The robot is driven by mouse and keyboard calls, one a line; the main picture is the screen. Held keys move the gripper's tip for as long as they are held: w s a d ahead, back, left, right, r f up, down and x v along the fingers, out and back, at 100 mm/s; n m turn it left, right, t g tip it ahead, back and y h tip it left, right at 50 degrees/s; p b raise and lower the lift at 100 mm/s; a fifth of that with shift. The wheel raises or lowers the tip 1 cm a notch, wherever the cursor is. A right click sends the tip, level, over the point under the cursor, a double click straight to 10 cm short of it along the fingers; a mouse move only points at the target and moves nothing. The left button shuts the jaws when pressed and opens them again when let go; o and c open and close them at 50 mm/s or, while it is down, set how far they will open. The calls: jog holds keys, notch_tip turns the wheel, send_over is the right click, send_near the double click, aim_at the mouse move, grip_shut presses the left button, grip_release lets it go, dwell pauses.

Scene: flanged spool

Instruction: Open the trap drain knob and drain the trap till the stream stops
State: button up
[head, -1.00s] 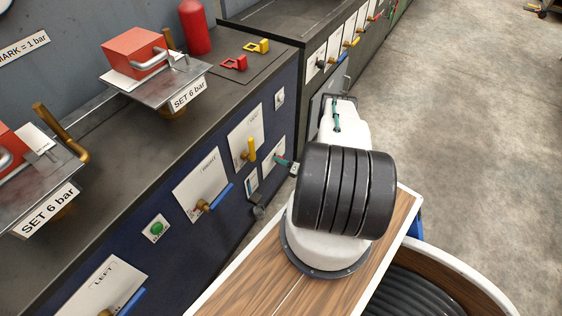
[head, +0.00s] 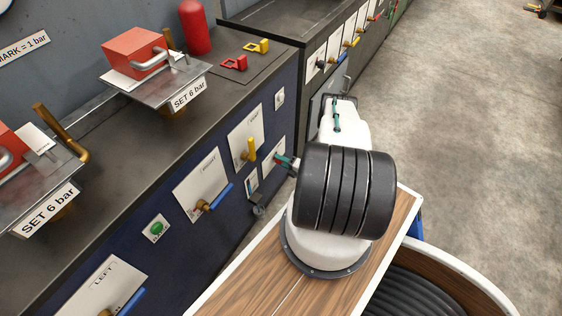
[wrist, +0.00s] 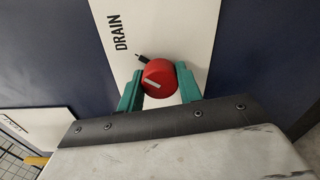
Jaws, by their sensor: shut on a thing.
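The red round knob (wrist: 158,80) with a pale bar across its face sits on the white DRAIN plate (wrist: 119,40) in the wrist view. A small black mark or pointer shows at its upper left. My gripper (wrist: 161,74) has its two teal fingers on either side of the knob, shut on it. In the head view my gripper (head: 284,160) is at the white plate low on the blue panel, and my arm partly hides that area. The knob is too small to tell there. No stream of water is visible in either view.
The blue panel carries a yellow lever (head: 250,150), a blue-handled valve (head: 217,197) and a green button (head: 157,228).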

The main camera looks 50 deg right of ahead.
jog(key=o, duration=1)
jog(key=s+d, duration=0.1)
jog(key=s, duration=0.7)
jog(key=shift+w, duration=0.1)
